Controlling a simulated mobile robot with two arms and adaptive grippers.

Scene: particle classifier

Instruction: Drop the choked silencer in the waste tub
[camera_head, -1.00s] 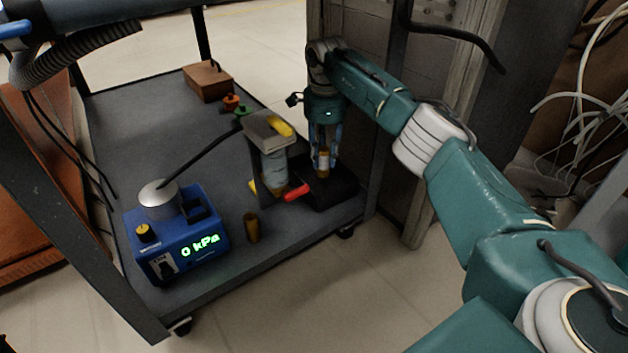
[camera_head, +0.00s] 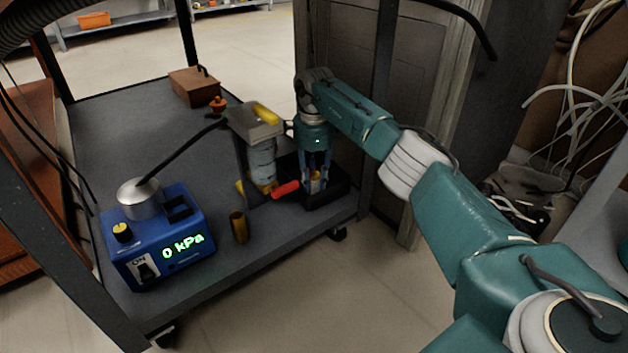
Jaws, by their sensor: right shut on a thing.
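My right gripper (camera_head: 315,180) points straight down over the black tub (camera_head: 328,199) at the right end of the cart top. It is shut on a small brass-coloured cylinder, which I take as the silencer (camera_head: 316,184). The cylinder is upright between the fingertips, low at the tub's opening; whether it touches the tub floor is hidden. A second brass-coloured cylinder (camera_head: 239,228) stands upright on the cart near its front edge. My left gripper is out of view.
A blue device (camera_head: 158,240) reading 0 kPa stands at the cart's front left. A stand with a clear cylinder (camera_head: 262,160), a yellow part and a red lever (camera_head: 286,189) is close left of the tub. A brown box (camera_head: 194,86) is at the back. The cart's left middle is clear.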

